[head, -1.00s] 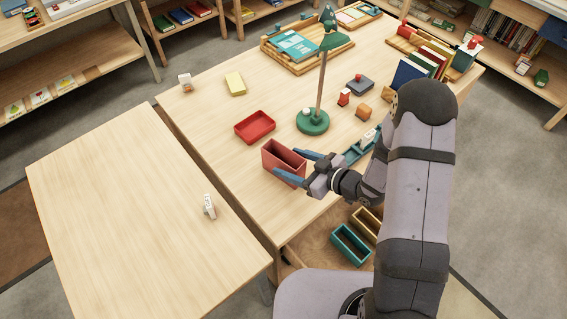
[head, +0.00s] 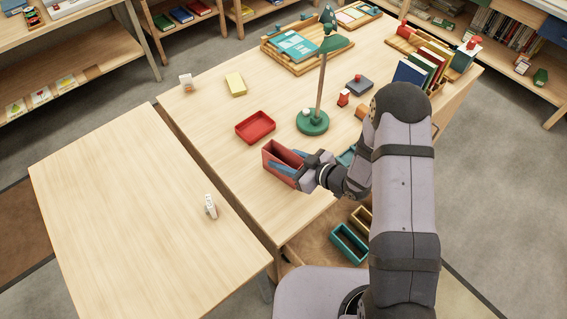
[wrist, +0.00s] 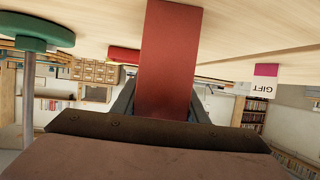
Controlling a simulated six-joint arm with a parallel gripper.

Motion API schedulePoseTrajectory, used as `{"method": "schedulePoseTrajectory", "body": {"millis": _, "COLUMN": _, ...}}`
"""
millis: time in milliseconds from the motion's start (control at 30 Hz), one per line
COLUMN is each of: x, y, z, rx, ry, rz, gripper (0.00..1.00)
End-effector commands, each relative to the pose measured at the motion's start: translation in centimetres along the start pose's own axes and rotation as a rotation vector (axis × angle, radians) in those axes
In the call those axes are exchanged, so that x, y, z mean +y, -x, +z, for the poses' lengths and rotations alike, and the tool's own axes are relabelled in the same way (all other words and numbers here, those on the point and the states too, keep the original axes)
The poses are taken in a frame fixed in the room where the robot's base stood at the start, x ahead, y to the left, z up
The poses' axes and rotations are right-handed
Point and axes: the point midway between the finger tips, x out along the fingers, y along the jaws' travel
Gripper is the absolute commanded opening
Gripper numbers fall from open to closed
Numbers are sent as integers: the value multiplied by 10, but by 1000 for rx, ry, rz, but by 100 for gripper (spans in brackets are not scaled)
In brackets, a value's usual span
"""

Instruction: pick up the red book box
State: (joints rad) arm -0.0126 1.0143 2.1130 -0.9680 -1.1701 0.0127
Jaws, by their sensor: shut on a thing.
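The red book box (head: 272,157) is an upright, open-topped box near the front edge of the large table in the head view. My gripper (head: 281,167) reaches it from the right, with its blue fingers along the box's sides, and is shut on it. In the wrist view the red book box (wrist: 168,55) runs up the middle as a plain red face, its near end between the dark fingers of my gripper (wrist: 163,108). The box appears to stand on the table; its underside is hidden in the head view.
A shallow red tray (head: 255,126) lies just behind the box. A green lamp (head: 312,122) stands to the right of the tray. A teal bin (head: 350,243) sits below the table edge. The side table (head: 120,210) at left is mostly bare.

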Motion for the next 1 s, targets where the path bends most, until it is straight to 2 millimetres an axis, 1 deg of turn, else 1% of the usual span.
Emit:
{"method": "schedulePoseTrajectory", "body": {"millis": 267, "x": 0, "y": 2, "z": -4, "rx": 1, "ry": 1, "rz": 0, "gripper": 16}}
{"method": "schedulePoseTrajectory", "body": {"millis": 467, "x": 1, "y": 6, "z": -16, "rx": 2, "ry": 2, "rz": 1, "gripper": 16}}
{"method": "schedulePoseTrajectory", "body": {"millis": 567, "x": 1, "y": 10, "z": -25, "rx": 2, "ry": 3, "rz": 2, "gripper": 16}}
{"method": "schedulePoseTrajectory", "body": {"millis": 800, "x": 1, "y": 23, "z": -57, "rx": 4, "ry": 4, "rz": 2, "gripper": 16}}
{"method": "schedulePoseTrajectory", "body": {"millis": 1000, "x": 0, "y": 32, "z": -79, "rx": 3, "ry": 3, "rz": 1, "gripper": 16}}
